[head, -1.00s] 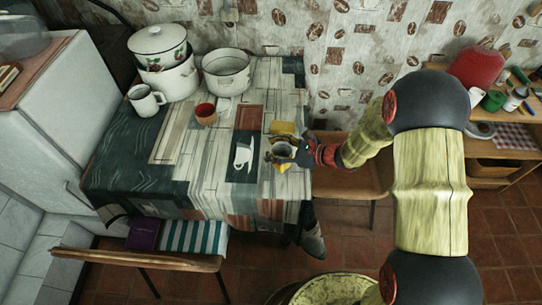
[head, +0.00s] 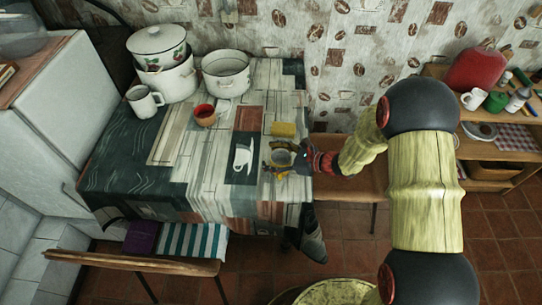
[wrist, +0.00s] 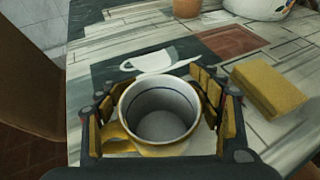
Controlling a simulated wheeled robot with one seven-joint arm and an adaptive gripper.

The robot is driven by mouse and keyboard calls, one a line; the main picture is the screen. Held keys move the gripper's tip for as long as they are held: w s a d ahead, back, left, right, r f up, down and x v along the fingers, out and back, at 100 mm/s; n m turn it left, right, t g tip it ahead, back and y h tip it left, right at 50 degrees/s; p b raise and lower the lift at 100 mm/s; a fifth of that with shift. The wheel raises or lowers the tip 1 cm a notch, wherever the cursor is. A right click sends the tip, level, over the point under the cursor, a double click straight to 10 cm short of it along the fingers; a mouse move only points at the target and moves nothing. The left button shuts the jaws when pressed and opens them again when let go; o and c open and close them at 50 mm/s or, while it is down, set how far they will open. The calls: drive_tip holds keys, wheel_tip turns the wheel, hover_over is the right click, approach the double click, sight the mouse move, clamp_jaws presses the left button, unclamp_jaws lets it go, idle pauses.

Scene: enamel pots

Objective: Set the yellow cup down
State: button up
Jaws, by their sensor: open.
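The yellow cup (head: 281,158) is upright at the right edge of the table in the head view. In the wrist view the cup (wrist: 160,113) shows its pale grey inside, yellow outer wall and a yellow handle toward the lower left. My gripper (head: 279,161) is open, with its yellow-padded fingers on either side of the cup. In the wrist view the gripper (wrist: 160,104) has a finger left and right of the cup, with a small gap visible on the right. The cup's base is hidden, but it appears to rest on the tabletop.
A yellow sponge (head: 283,129) lies just behind the cup. A flat cup picture (head: 243,156) is printed on the tablecloth (head: 215,180) to the left. A small red-brown cup (head: 205,116), a white mug (head: 144,101) and enamel pots (head: 227,73) stand farther back. The front middle is clear.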

drive_tip(key=shift+o, duration=0.6)
drive_tip(key=shift+r, duration=0.1)
drive_tip(key=shift+d+r, duration=0.15)
drive_tip(key=shift+r, duration=0.05)
drive_tip(key=p+v, duration=0.4)
drive_tip(key=v, duration=0.8)
drive_tip(key=s+a+r+n+g+h, duration=0.3)
drive_tip(key=s+r+n+g+h, duration=0.15)
drive_tip(key=s+r+n, duration=0.9)
drive_tip(key=s+d+r+n+t+h, duration=0.4)
drive_tip(key=s+d+r+n+h, duration=0.3)
drive_tip(key=d+r, duration=0.5)
drive_tip(key=s+n, duration=0.2)
drive_tip(key=s, duration=0.1)
drive_tip(key=shift+n+h, duration=0.35)
